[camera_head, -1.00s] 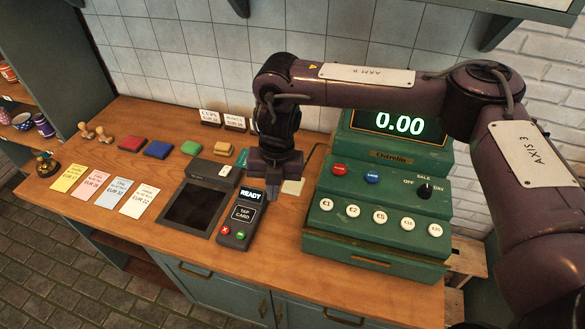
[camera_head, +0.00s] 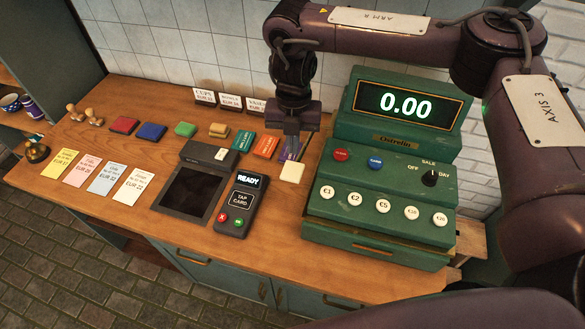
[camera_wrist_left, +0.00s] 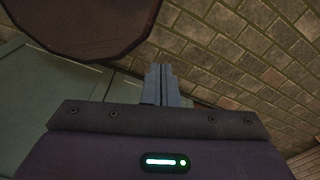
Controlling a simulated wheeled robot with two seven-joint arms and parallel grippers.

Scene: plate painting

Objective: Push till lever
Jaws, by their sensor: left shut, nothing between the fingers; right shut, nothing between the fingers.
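The green till (camera_head: 378,204) stands at the right of the counter, its display reading 0.00. My right gripper (camera_head: 291,152) is shut and empty, pointing down just behind and above the block in the picture; contact cannot be told. My left gripper (camera_wrist_left: 166,72) shows in the left wrist view, shut and empty, above the floor.
The card reader (camera_head: 239,204) and a dark tray (camera_head: 193,196) lie left of the till. Coloured pads, price cards, stamps and a bell (camera_head: 36,152) fill the left counter. An orange pad (camera_head: 266,146) lies close to the right gripper. The counter front is mostly clear.

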